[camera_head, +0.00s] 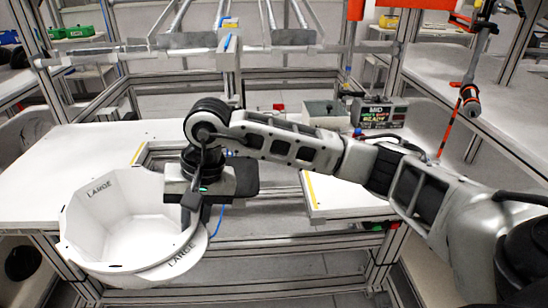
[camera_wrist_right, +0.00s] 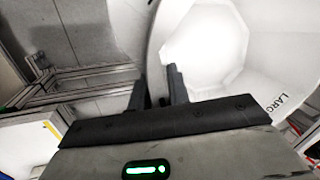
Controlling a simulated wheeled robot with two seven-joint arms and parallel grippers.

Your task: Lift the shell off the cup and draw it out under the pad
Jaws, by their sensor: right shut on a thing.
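The shell (camera_head: 125,225) is a white, faceted, bowl-like piece marked LARGE, at the lower left of the head view. Its hollow faces up and it is slightly tilted. My right gripper (camera_head: 195,212) points down at the shell's right rim, shut on its wall. In the right wrist view, the shell (camera_wrist_right: 222,45) fills the upper right, with its wall between the two dark fingers of the gripper (camera_wrist_right: 157,88). I cannot make out the cup or clearly identify the pad. My left gripper is not in view.
A white table (camera_head: 60,165) lies behind the shell, with another white surface (camera_head: 340,190) to the right and a framed gap between them. An upright post (camera_head: 231,75) stands behind my arm. A small display reading MID (camera_head: 378,114) stands at the back right.

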